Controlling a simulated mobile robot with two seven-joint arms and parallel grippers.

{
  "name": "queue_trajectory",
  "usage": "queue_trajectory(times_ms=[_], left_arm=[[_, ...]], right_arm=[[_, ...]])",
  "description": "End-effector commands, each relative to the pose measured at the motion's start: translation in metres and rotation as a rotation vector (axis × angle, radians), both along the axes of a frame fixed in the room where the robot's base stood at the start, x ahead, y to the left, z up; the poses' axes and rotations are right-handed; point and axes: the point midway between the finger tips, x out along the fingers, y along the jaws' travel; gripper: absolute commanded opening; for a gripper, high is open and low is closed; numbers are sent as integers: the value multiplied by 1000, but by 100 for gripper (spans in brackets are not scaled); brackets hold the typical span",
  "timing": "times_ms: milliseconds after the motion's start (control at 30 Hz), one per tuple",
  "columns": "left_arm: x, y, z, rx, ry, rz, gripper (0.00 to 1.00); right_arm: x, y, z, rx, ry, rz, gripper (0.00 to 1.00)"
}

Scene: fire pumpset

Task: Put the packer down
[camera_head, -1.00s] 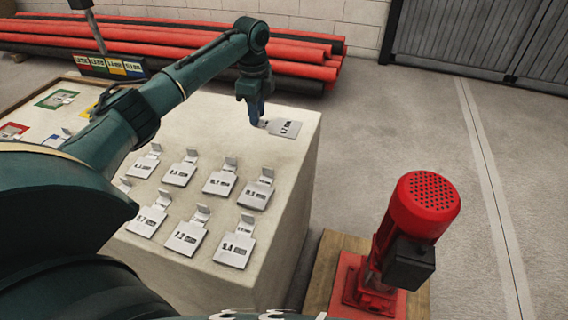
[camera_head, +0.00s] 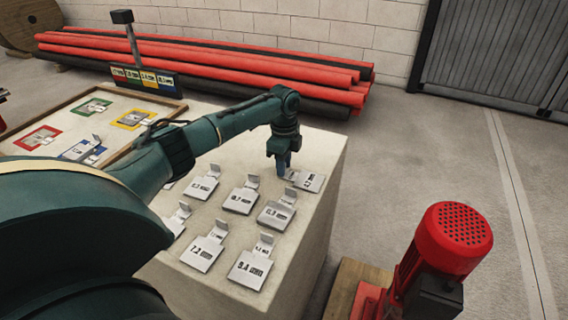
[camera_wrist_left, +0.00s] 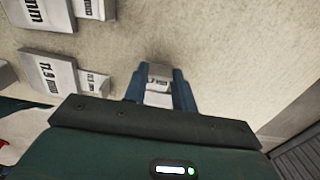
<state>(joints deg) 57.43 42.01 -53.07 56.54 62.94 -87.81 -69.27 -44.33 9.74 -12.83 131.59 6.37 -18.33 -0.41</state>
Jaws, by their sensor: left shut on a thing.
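The packer (camera_head: 309,182) is a flat light-grey metal plate with a black size marking and a narrow tab. My left gripper (camera_head: 282,172) is shut on its tab, at the right side of the pale table block (camera_head: 325,200). The head view does not clearly show whether the plate touches the top. In the left wrist view the tab (camera_wrist_left: 158,72) shows between the two blue fingers of my left gripper (camera_wrist_left: 159,88); much of the plate is hidden there. My right gripper is not in view.
Several similar marked plates (camera_head: 242,200) lie in rows nearer me. A wood-edged board (camera_head: 62,112) with coloured frames lies to the left. A red motor (camera_head: 455,240) stands on the right beside the table. Red and black pipes (camera_head: 220,62) lie behind.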

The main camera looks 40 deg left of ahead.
Motion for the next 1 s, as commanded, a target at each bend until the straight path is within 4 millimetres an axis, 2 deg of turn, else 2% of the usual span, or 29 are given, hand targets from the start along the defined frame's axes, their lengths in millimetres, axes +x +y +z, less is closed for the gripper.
queue_trajectory(times_ms=[167, 200, 433, 767, 867, 1000], left_arm=[[0, 0, -1, -1, 0, 0, 3], [0, 0, -2, -1, 0, 0, 28], [0, 0, -1, 0, 0, 0, 47], [0, 0, 4, 0, -1, -1, 48], [1, 0, 17, -1, -4, -1, 48], [1, 0, 46, -1, -4, 0, 48]], right_arm=[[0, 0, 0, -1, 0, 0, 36], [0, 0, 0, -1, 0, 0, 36], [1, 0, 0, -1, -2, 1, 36], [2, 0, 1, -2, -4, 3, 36], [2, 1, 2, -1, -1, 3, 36], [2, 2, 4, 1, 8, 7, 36]])
